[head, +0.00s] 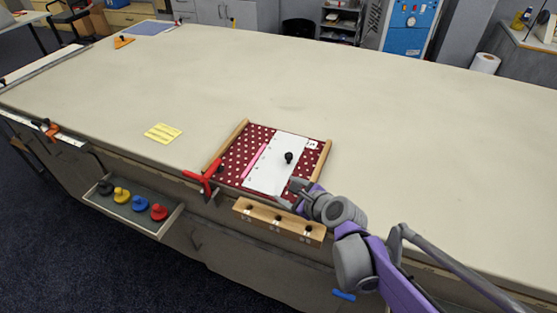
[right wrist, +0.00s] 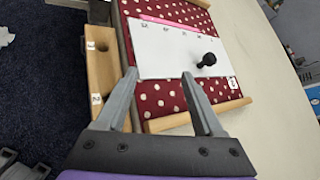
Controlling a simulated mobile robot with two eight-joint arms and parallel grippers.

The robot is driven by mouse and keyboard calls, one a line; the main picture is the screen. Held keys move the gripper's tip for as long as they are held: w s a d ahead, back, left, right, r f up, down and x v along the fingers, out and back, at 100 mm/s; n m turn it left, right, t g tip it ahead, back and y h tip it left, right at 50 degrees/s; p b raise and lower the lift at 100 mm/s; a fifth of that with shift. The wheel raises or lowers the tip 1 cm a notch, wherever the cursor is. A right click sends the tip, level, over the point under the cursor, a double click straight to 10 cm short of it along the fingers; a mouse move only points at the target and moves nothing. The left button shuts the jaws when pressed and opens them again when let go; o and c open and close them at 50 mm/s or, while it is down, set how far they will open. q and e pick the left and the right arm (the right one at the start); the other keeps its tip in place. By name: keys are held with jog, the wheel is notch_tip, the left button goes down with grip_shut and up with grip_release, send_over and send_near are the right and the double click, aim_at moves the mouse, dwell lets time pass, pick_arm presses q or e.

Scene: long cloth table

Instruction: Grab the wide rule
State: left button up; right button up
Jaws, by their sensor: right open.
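The wide rule is a white flat plate (head: 268,172) with a black knob. It lies on red polka-dot cloth inside a wooden-sided frame (head: 325,160). In the right wrist view, the white rule (right wrist: 165,52) lies just beyond my fingertips, its black knob toward the right. My right gripper (head: 290,195) is open and empty at the rule's near end, its fingers (right wrist: 158,75) apart over the near edge of the cloth. I cannot tell whether they touch the rule. My left gripper is not in view.
A narrow pink strip (head: 254,161) lies left of the rule. A red three-armed handle (head: 203,178) and a wooden block with numbered holes (head: 278,222) sit at the table's front edge. A tray (head: 160,232) holds several coloured knobs.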

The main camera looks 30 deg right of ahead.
aim_at(291, 159)
jog(key=w+d+m, duration=0.1)
jog(key=d+m, duration=0.1)
jog(key=w+d+r+m+t+h, duration=0.1)
jog(key=d+m, duration=0.1)
jog(key=m, duration=0.1)
jog(key=w+d+m, duration=0.1)
jog(key=d+m, duration=0.1)
jog(key=m, duration=0.1)
jog(key=shift+r+t, duration=0.25)
jog(key=shift+t, duration=0.05)
jog(key=shift+w+d+m, duration=0.15)
jog(key=shift+d+m, duration=0.05)
jog(key=shift+m, duration=0.1)
jog(key=x, duration=0.5)
jog(key=shift+w+d, duration=0.15)
jog(key=shift+w, duration=0.1)
jog(key=x, duration=0.5)
jog(key=shift+d, duration=0.35)
grip_shut()
